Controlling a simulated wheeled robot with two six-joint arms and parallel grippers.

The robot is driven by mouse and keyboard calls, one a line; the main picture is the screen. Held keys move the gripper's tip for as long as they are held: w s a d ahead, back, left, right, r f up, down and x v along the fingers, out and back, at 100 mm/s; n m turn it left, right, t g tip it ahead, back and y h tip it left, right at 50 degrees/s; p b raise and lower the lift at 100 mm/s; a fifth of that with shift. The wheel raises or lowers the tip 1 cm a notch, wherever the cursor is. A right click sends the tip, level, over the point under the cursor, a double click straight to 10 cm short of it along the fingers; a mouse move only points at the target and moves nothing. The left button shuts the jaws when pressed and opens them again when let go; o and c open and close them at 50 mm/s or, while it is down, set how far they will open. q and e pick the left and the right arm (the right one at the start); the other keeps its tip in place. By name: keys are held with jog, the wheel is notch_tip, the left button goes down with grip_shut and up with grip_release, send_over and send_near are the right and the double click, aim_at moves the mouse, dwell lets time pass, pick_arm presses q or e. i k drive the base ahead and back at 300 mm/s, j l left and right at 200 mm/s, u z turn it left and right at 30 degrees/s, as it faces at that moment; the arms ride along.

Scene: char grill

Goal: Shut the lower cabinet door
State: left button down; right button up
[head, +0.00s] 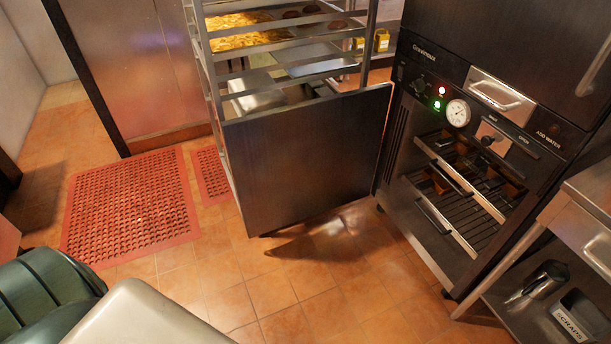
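The lower cabinet door (305,160) is a dark metal panel. It stands wide open, swung out to the left from the dark smoker cabinet (395,150) in the head view. Its hinge side meets the cabinet's left front edge. The lower compartment is exposed, with wire racks (478,205) and drawer-like handles inside. Neither of my grippers shows in this view.
A tall metal tray rack (212,85) with food trays stands right behind the door. Red perforated mats (130,205) lie on the floor at left. A steel shelf unit (545,225) stands at the right. A green ribbed bin (45,290) is at lower left. Tiled floor before the door is clear.

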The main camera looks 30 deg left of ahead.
aim_at(290, 163)
jog(key=k+z, duration=0.2)
jog(key=z, duration=0.2)
jog(key=k+z, duration=0.15)
jog(key=z, duration=0.3)
jog(key=k+l+z, duration=0.15)
jog(key=z, duration=0.25)
jog(key=j+z, duration=0.15)
jog(key=j, duration=0.35)
jog(key=k+j+z, duration=0.1)
jog(key=j, duration=0.45)
jog(key=k+j+z, duration=0.15)
jog(key=j, duration=0.35)
jog(key=k+j+z, duration=0.1)
jog(key=j, duration=0.4)
jog(key=k+j, duration=0.1)
jog(key=j, duration=0.4)
jog(key=k+j, duration=0.15)
jog(key=j, duration=0.35)
jog(key=k+j, duration=0.1)
jog(key=j, duration=0.4)
jog(key=k+j, duration=0.15)
jog(key=j, duration=0.35)
jog(key=k+j, duration=0.1)
jog(key=j, duration=0.45)
jog(key=k+j, duration=0.1)
jog(key=j, duration=0.4)
jog(key=k+j, duration=0.15)
jog(key=j, duration=0.35)
jog(key=k+j, duration=0.1)
jog(key=j, duration=0.4)
